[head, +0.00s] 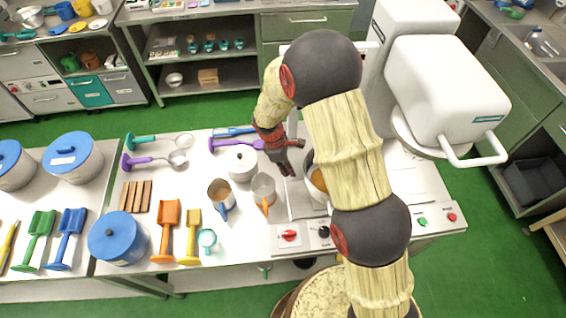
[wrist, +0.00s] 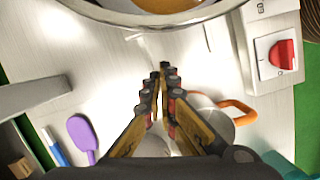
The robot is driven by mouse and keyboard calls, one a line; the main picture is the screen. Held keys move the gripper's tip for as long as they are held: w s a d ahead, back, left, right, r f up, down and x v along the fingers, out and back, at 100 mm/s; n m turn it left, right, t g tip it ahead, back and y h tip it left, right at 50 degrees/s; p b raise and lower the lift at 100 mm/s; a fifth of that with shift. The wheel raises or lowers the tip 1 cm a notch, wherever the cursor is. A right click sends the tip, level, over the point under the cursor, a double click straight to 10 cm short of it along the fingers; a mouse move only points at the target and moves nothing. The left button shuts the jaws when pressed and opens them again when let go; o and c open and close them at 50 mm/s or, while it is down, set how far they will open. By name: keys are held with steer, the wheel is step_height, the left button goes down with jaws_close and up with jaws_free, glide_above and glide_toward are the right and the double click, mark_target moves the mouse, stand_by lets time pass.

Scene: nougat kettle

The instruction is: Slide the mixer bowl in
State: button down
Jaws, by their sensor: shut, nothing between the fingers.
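The mixer bowl (head: 311,187) is a metal bowl with orange contents, standing on the bench and partly hidden behind my arm in the head view. In the wrist view its rim (wrist: 97,14) crosses the top edge. The large white mixer (head: 440,85), with a white bar handle, stands to the right of the bowl; my arm crosses in front of the area between them. My gripper (head: 287,168) is shut and empty, just left of the bowl. In the wrist view its fingertips (wrist: 162,68) point toward the bowl rim with a gap; I see no contact.
A mug with an orange handle (head: 263,188) stands close to my gripper on the left. A white lidded pot (head: 241,162) is beside it. A red knob (head: 289,236) sits at the bench's front. Utensils and blue-lidded pots (head: 118,238) crowd the left.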

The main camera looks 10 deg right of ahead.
steer(key=shift+s+d+r, duration=0.2)
steer(key=shift+d+r, duration=0.1)
steer(key=shift+d, duration=0.45)
steer(key=shift+s+d+r, duration=0.15)
steer(key=shift+d+r, duration=0.1)
steer(key=shift+d, duration=0.5)
steer(key=shift+d, duration=0.1)
steer(key=d+p, duration=0.3)
steer(key=d, duration=2.3)
steer(key=shift+d, duration=0.25)
steer(key=a, duration=0.2)
steer(key=w+a, duration=0.1)
steer(key=a, duration=0.1)
steer(key=shift+w+f, duration=0.1)
steer(key=shift+f, duration=0.15)
steer(key=v, duration=0.9)
steer(key=shift+r, duration=0.35)
